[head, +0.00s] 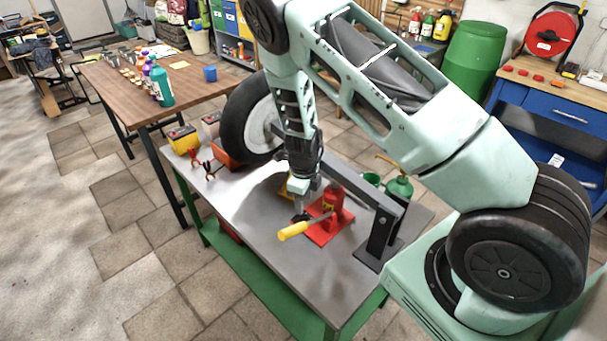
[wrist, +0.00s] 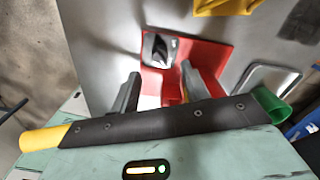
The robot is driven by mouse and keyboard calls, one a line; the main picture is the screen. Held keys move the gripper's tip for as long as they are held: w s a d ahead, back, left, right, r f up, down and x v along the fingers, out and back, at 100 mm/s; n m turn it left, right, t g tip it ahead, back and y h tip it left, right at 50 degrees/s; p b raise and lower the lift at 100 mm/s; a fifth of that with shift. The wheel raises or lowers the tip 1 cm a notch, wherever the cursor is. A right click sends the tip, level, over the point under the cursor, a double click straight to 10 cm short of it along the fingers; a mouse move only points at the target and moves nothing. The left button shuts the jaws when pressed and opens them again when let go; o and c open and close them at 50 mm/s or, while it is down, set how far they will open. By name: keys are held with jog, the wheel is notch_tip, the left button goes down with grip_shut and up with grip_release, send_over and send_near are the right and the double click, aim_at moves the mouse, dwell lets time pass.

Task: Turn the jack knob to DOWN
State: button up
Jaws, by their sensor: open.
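A red jack (head: 329,211) stands on its red base plate on the grey table, with a yellow-ended handle (head: 293,231) sticking out to the left. In the wrist view the red jack base (wrist: 212,56) lies beyond my fingers. A small silver and dark piece (wrist: 157,48), possibly the jack knob, shows at its left; I cannot read any marking on it. My gripper (head: 300,209) points down close to the jack's left side. In the wrist view my gripper (wrist: 160,72) is open, its two fingers apart with nothing visibly held. Whether they touch the jack is unclear.
A dark metal arm on a post (head: 380,235) stands right of the jack. A green oil can (head: 398,189) is behind it. The table's front left is clear.

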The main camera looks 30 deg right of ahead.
notch_tip(320, 180, up, 11)
jog(key=shift+r, duration=0.2)
dwell(0.6)
jog(key=s+a+r+n+g+y, duration=0.1)
jog(key=s+a+r+n, duration=0.4)
jog(key=a+n, duration=0.25)
jog(key=s+a+r+n+y, duration=0.1)
jog(key=s+a+r+n, duration=0.4)
jog(key=a+n, duration=0.3)
jog(key=s+a+r+n, duration=0.2)
jog(key=s+r+n, duration=0.2)
jog(key=s+n, duration=0.4)
jog(key=s+a+r+n+t+h, duration=0.1)
jog(key=s+a+r+n, duration=0.2)
jog(key=s+n, duration=0.6)
jog(key=r+n, duration=0.1)
jog(key=n, duration=0.3)
jog(key=shift+s+r+n, duration=0.15)
jog(key=shift+s+n, duration=0.05)
jog(key=shift+n, duration=0.15)
